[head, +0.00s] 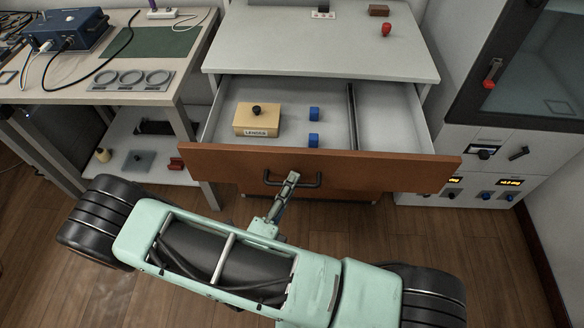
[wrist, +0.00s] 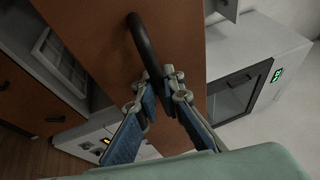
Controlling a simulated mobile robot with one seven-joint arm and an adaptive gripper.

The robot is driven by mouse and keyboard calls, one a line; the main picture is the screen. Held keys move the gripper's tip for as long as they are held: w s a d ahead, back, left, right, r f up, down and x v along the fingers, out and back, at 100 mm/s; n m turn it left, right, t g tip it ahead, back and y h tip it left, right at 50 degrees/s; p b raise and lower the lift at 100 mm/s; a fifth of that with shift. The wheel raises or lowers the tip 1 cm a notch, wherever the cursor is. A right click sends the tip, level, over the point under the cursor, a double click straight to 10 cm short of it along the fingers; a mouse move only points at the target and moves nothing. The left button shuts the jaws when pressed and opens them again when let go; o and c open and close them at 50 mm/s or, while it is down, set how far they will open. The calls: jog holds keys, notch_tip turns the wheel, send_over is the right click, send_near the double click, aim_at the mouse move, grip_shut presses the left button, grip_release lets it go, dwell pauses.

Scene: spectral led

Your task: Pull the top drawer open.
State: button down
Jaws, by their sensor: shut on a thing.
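The top drawer (head: 200,161) has a brown wooden front and stands well out from the white cabinet, with its inside showing in the head view. Its dark bar handle (head: 270,180) is on the middle of the front. My gripper (head: 291,180) is at the handle and shut on it. In the wrist view the two blue-padded fingers of my gripper (wrist: 160,88) close around the black handle (wrist: 141,40), against the brown drawer front (wrist: 92,40). The exact finger contact is partly hidden by the finger links.
Inside the drawer lie a labelled tan box (head: 257,125) and two blue pieces (head: 314,114), left of a dark divider (head: 352,115). A workbench (head: 60,92) stands left. A cabinet with knobs (head: 500,165) stands close on the right. Wooden floor is clear in front.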

jog(key=shift+s, duration=1.4)
jog(key=c, duration=2.3)
grip_release()
jog(key=shift+a, duration=0.1)
jog(key=v, duration=1.2)
